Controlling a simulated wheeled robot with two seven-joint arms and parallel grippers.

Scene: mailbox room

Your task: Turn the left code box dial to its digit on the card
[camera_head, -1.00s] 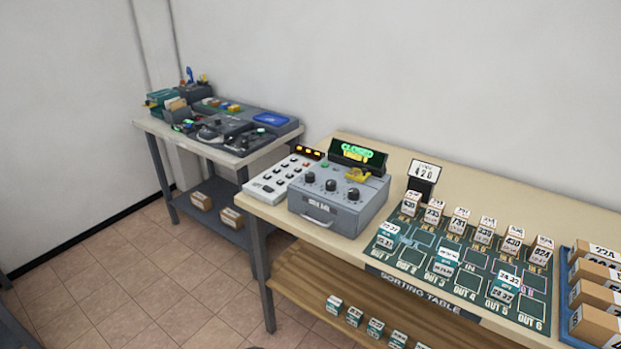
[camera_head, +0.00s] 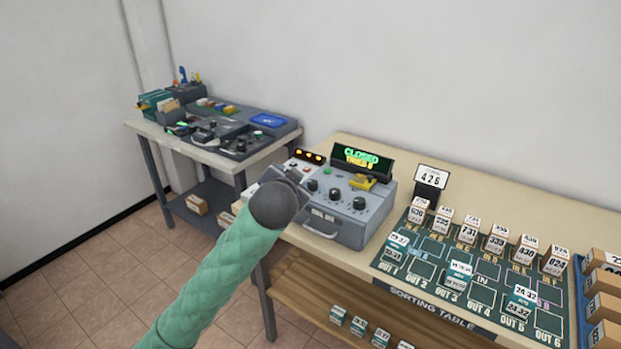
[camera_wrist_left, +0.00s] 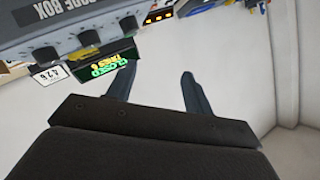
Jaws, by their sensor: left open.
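The grey code box (camera_head: 345,225) stands on the wooden table with three black dials on its sloped top. The left dial (camera_head: 312,185) is just right of my left gripper. The middle dial (camera_head: 335,194) and right dial (camera_head: 359,203) are clear. The card (camera_head: 431,176) on a dark stand appears to read 426. My left gripper (camera_wrist_left: 158,85) is open and empty in the wrist view, where the upside-down code box (camera_wrist_left: 70,18) lies at upper left. In the head view its fingers are mostly hidden behind my wrist. My right gripper is out of view.
A dark display (camera_head: 361,160) behind the dials shows green "CLOSED" and a yellow line about tries. The sorting board (camera_head: 440,300) with small boxes is at right. A second table (camera_head: 200,150) stands at left.

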